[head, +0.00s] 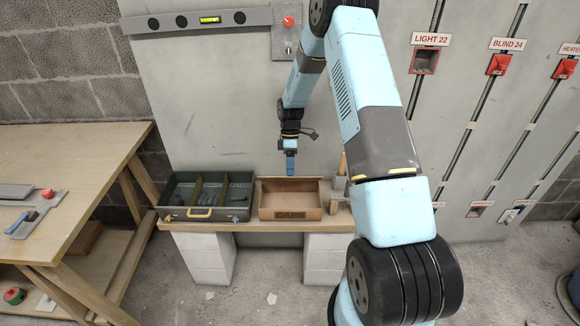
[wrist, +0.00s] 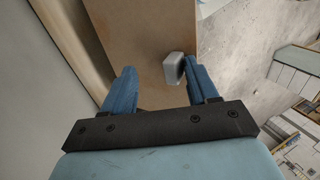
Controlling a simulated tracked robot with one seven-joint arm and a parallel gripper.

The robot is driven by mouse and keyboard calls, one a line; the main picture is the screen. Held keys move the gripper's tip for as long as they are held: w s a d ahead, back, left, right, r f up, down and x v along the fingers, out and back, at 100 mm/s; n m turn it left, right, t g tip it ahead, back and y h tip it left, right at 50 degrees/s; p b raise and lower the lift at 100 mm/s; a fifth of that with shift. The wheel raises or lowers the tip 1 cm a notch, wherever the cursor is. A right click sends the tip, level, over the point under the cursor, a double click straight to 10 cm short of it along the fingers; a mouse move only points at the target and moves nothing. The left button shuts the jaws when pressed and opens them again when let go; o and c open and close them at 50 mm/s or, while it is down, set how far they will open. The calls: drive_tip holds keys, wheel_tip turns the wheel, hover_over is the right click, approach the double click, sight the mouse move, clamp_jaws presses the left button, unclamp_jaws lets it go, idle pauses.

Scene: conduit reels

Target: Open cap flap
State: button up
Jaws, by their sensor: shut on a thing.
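In the head view, my gripper (head: 290,166) points down over the back part of the wooden box marked CAPS (head: 290,213). The box stands on a bench. In the wrist view, my two blue fingers (wrist: 162,88) stand apart over a brown panel (wrist: 140,35). A small grey block (wrist: 173,68) shows between them, against the inner side of the right finger. My gripper is shut on this block, as far as I can tell. The contact at the left finger is not clear. How the block joins the panel is hidden, and I cannot tell whether the flap has moved.
A dark green open toolbox (head: 206,212) with a yellow handle stands left of the box. A grey holder with a wooden handle (head: 342,163) stands close on the right. A grey wall panel (head: 210,100) rises behind. A wooden workbench (head: 75,175) is at the left.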

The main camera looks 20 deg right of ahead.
drive_tip(key=shift+w+d, duration=0.1)
drive_tip(key=s+r, duration=1.3)
drive_tip(key=s, duration=0.1)
idle(0.3)
